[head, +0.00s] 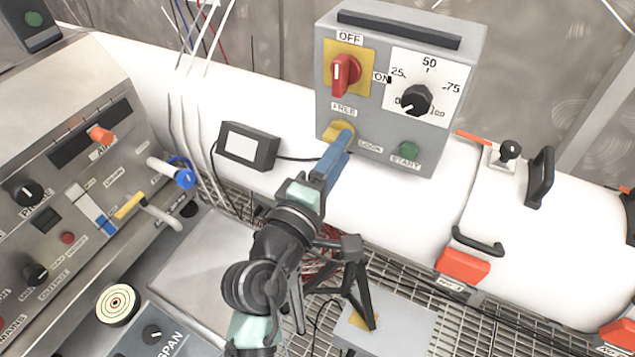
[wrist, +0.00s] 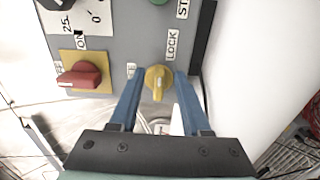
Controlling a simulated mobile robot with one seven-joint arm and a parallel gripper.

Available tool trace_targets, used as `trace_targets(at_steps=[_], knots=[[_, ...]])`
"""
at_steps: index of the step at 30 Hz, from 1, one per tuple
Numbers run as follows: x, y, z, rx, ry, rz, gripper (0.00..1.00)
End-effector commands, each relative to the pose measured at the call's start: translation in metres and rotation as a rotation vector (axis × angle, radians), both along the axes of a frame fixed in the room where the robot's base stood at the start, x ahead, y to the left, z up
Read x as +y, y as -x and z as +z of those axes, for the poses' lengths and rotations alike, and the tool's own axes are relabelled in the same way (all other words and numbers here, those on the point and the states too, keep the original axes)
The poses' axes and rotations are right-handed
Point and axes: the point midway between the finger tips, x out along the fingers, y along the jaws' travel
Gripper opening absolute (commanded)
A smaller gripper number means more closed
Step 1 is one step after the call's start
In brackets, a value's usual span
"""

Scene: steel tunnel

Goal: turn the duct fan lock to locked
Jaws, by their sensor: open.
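The yellow duct fan lock knob (wrist: 159,83) is on the lower left of the grey control box (head: 400,80), between the labels FREE (head: 344,109) and LOCK (head: 370,146). In the wrist view its raised ridge runs up and down the picture; I cannot tell surely which label it points at. It also shows in the head view (head: 334,131), partly hidden by my gripper. My gripper (head: 343,146) is open, with its blue fingers one on either side of the knob. I cannot tell whether either finger touches it.
On the same box are a red OFF/ON switch (head: 345,75) just above, a black dial (head: 413,100) and a green START button (head: 408,150). A small dark-framed display (head: 247,146) sits on the white duct (head: 400,205) to the left. A console (head: 60,180) stands at far left.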

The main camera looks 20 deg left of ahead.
Motion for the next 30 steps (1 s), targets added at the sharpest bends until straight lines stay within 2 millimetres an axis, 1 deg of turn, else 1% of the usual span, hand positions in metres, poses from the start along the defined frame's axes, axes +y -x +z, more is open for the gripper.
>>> trace_targets(at_steps=[3,9,12,15,18,21,30], knots=[[0.001,0.024,-0.005,0.003,-0.001,0.003,0.47],[0.003,0.069,-0.005,0.003,-0.001,0.003,0.47],[0.003,0.088,-0.004,0.003,-0.001,0.002,0.47],[0.004,0.101,-0.003,0.003,-0.001,0.002,0.47],[0.004,0.11,-0.002,0.002,-0.001,0.001,0.47],[0.004,0.114,-0.001,0.002,-0.001,0.0,0.47],[0.004,0.114,0.0,0.002,-0.001,0.0,0.47]])
